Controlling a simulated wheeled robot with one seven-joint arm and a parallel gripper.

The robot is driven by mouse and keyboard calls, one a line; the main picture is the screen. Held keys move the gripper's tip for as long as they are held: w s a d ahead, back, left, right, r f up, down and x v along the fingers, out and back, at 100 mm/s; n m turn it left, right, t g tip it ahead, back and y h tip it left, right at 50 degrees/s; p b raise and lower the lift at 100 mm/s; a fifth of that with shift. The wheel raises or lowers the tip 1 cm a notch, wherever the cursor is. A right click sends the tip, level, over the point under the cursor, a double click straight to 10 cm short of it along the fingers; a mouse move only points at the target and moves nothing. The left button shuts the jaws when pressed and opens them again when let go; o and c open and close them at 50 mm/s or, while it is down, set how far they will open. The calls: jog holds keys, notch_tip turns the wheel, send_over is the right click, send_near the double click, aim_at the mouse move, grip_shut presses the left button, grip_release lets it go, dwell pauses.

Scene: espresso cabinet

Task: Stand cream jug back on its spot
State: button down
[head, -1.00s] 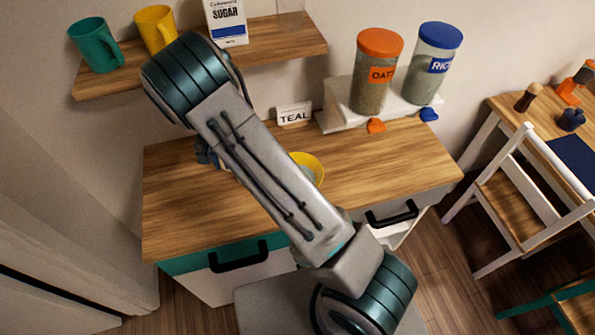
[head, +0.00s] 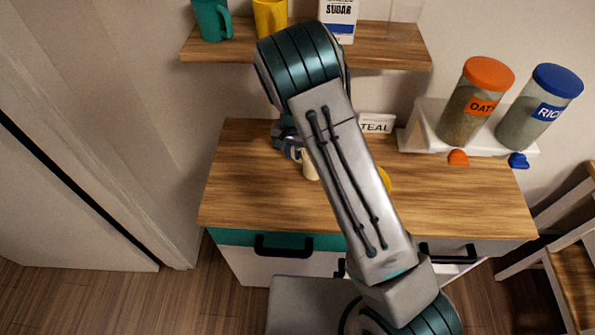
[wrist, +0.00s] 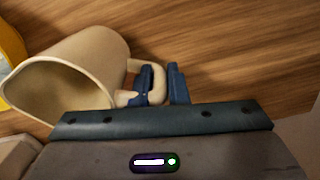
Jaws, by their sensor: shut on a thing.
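The cream jug (head: 310,166) shows in the head view just left of my forearm, over the wooden counter, partly hidden by the arm. In the wrist view the jug (wrist: 85,72) lies at the left with its open mouth toward the lower left. My gripper (wrist: 161,85) is shut on the jug's handle, with blue fingers on either side of it. In the head view my gripper (head: 289,146) is beside the jug, partly hidden under the arm. I cannot tell whether the jug's base touches the counter. No marked spot for it is clear.
A yellow bowl (head: 385,179) is mostly behind my arm. A TEAL sign (head: 376,123) stands at the counter's back. Oats (head: 475,103) and rice (head: 538,108) jars stand on a white riser. A shelf (head: 385,54) with mugs hangs above. The counter's left front (head: 245,205) is clear.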

jog(key=s+r+n+b, duration=0.5)
jog(key=s+r+b, duration=0.4)
jog(key=s, duration=0.1)
jog(key=a+f+p, duration=0.1)
jog(key=a+f, duration=0.1)
jog(key=a, duration=0.1)
jog(key=a+f+p, duration=0.1)
jog(key=a+f, duration=0.1)
jog(key=a, duration=0.2)
jog(key=a+f+p, duration=0.1)
jog(key=a+f, duration=0.1)
jog(key=a, duration=0.1)
jog(key=shift+s+a+f, duration=0.15)
jog(key=shift+a+f, duration=0.1)
notch_tip(320, 180, down, 3)
jog(key=shift+f+p, duration=0.2)
jog(key=shift+p, duration=0.6)
jog(key=shift+f, duration=0.4)
jog(key=shift+f, duration=0.1)
jog(key=shift+f, duration=0.15)
jog(key=c, duration=1.4)
grip_release()
